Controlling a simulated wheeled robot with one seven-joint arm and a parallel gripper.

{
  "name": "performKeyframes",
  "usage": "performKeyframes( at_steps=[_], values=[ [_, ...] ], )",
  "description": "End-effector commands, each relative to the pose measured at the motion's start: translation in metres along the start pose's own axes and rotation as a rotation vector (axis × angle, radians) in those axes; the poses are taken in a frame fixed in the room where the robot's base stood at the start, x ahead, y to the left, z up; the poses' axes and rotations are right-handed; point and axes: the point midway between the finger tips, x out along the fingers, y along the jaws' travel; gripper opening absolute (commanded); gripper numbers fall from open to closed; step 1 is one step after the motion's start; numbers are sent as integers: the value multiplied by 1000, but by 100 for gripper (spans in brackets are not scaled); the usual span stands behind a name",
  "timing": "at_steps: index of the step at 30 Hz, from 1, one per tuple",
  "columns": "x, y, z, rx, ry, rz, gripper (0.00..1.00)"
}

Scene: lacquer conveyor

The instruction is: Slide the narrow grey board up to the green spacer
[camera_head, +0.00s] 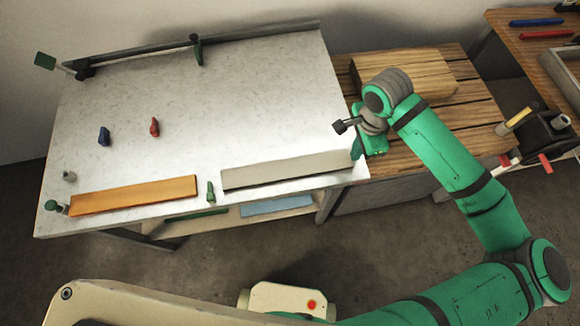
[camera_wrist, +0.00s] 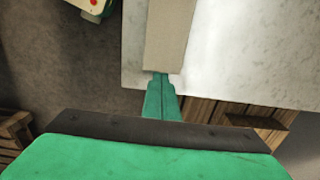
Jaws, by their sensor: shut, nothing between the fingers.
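The narrow grey board (camera_head: 285,172) lies flat along the front edge of the white table, at its right part. The small green spacer (camera_head: 211,192) stands just left of the board's left end, with a narrow gap that looks open between them. My gripper (camera_head: 357,147) is shut and empty at the board's right end. In the wrist view the closed fingertips (camera_wrist: 161,76) point at the near end of the grey board (camera_wrist: 168,38). They are at or very close to that end; whether they touch it I cannot tell. The spacer is outside the wrist view.
An orange board (camera_head: 135,194) lies left of the spacer, with a green knob (camera_head: 52,205) beyond it. Blue (camera_head: 104,136) and red (camera_head: 154,127) pegs stand farther back on the white table (camera_head: 255,90). A wooden block (camera_head: 420,72) sits on the slatted bench at right.

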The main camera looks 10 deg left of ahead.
Motion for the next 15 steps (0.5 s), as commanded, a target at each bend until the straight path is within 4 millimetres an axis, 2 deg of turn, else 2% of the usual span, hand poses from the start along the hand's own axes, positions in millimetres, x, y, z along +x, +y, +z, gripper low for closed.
performKeyframes(
  at_steps=[15],
  values=[
    [0,0,14,-1,-2,-1,0]
  ],
)
